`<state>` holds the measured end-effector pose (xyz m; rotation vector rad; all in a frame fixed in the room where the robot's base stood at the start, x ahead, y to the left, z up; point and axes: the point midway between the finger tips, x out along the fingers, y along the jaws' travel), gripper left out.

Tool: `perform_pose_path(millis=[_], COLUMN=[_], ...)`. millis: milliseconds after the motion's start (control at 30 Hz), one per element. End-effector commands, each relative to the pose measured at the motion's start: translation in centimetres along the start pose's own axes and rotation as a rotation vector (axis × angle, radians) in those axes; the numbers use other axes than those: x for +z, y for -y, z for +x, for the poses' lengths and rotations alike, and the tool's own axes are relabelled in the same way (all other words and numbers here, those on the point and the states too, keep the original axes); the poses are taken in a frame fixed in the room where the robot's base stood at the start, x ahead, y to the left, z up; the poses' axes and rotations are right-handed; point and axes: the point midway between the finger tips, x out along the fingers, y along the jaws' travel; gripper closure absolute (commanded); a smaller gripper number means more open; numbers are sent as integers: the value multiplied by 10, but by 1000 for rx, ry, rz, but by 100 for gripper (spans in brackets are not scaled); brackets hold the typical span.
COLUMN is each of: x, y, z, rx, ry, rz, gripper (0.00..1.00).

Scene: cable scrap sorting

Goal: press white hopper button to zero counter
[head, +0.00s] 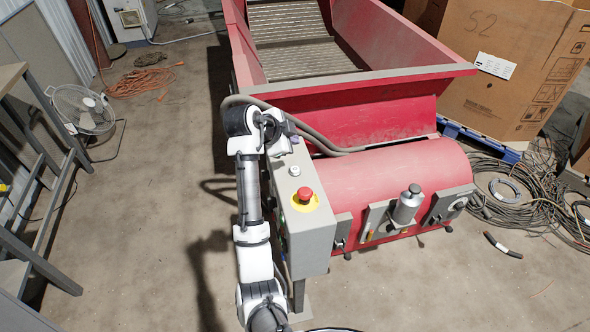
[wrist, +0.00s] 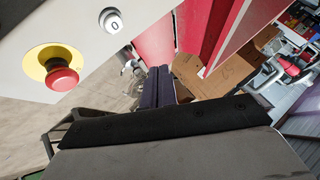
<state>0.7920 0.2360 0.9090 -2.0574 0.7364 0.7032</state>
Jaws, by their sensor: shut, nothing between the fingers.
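The white button (head: 295,171) sits on the top face of the grey control box (head: 312,232), behind a red mushroom button (head: 305,194) on a yellow disc. In the wrist view the white button (wrist: 112,20) bears a "0" and is at the top, up and right of the red mushroom button (wrist: 62,78). My gripper (wrist: 168,86) is shut and empty. In the wrist view its dark fingertips lie below and right of the white button, apart from it in the picture. In the head view my arm rises left of the box, and my wrist hides most of the gripper near the box's far end.
A red hopper (head: 352,118) with a grey rim stands behind the box, and a thick hose (head: 325,143) runs close by. A large cardboard box (head: 510,75) and coiled cables (head: 505,195) are on the right. A fan (head: 85,110) stands left. Floor left of my arm is mostly clear.

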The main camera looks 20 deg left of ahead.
Motion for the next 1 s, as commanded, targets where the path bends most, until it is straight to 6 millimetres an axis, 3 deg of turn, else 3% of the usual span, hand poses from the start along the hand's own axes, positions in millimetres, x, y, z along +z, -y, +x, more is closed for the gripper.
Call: perform_pose_path(millis=[533, 1000], x=[37, 42], y=[-37, -41], z=[51, 57], rx=[0, 0], ry=[0, 0], rz=[-2, -1], gripper=[100, 100])
